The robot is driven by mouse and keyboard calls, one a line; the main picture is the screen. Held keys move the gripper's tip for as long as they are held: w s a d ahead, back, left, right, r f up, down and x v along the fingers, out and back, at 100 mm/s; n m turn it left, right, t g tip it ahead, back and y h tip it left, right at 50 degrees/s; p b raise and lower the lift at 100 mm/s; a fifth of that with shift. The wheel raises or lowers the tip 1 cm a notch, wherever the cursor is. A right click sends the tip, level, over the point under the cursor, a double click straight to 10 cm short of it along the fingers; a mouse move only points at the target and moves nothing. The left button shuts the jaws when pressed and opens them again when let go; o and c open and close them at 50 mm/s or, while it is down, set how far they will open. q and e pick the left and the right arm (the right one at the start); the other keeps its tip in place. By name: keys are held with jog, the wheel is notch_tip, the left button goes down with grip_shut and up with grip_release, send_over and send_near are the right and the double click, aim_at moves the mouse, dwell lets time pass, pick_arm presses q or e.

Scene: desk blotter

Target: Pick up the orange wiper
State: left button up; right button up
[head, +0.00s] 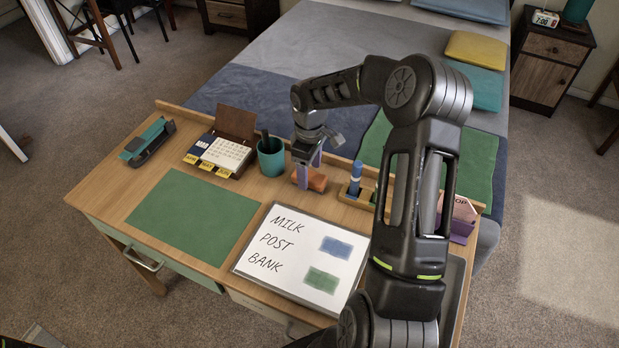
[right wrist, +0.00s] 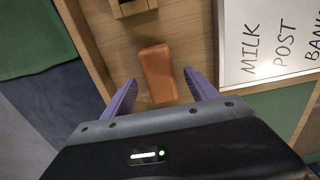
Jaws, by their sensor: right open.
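The orange wiper (head: 318,181) is a small rounded block lying on the wooden desk, behind the whiteboard. In the right wrist view the wiper (right wrist: 157,72) lies lengthwise between the purple fingers, its far end beyond their tips. My right gripper (head: 308,176) points down over the wiper, and its fingers partly hide it in the head view. In the right wrist view the right gripper (right wrist: 160,90) is open, with a gap on either side of the wiper. My left gripper is not in view.
A whiteboard (head: 280,281) with writing lies in front of the wiper. A teal cup (head: 271,160) stands to its left, and a wooden holder (head: 354,198) with a blue marker to its right. A raised ledge (head: 213,118) runs along the desk's back. The green blotter (head: 190,215) is clear.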

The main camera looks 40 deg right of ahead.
notch_tip(320, 180, down, 2)
jog(key=shift+f, duration=0.2)
jog(key=shift+c, duration=0.4)
jog(key=c, duration=1.4)
